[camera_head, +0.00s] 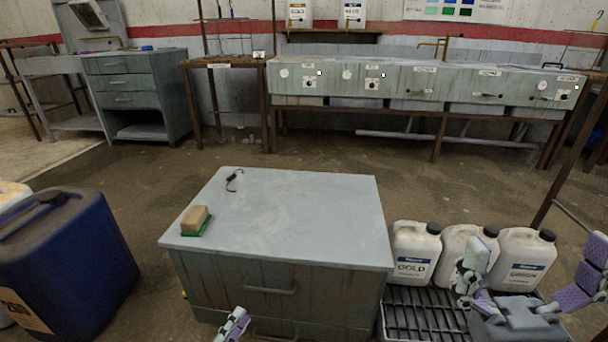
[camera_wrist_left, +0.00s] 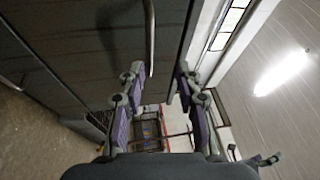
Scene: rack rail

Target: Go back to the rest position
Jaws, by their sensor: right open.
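My left gripper (camera_head: 232,326) shows only in part at the bottom edge of the head view, in front of the grey cabinet (camera_head: 340,250). In the left wrist view its two fingers (camera_wrist_left: 160,88) stand apart with nothing between them. A drawer handle (camera_wrist_left: 151,38) shows beyond them on a dark panel; I see no finger closed on it. My right gripper (camera_head: 536,258) is at the lower right of the head view, fingers wide apart and empty. It is in front of the white jugs and partly hides them.
A sponge (camera_head: 195,219) and a small dark hook (camera_head: 233,180) lie on the cabinet top. White jugs (camera_head: 414,255) stand behind a black rack (camera_head: 425,318). A blue canister (camera_head: 65,265) stands at left. Open floor lies before the back bench (camera_head: 420,85).

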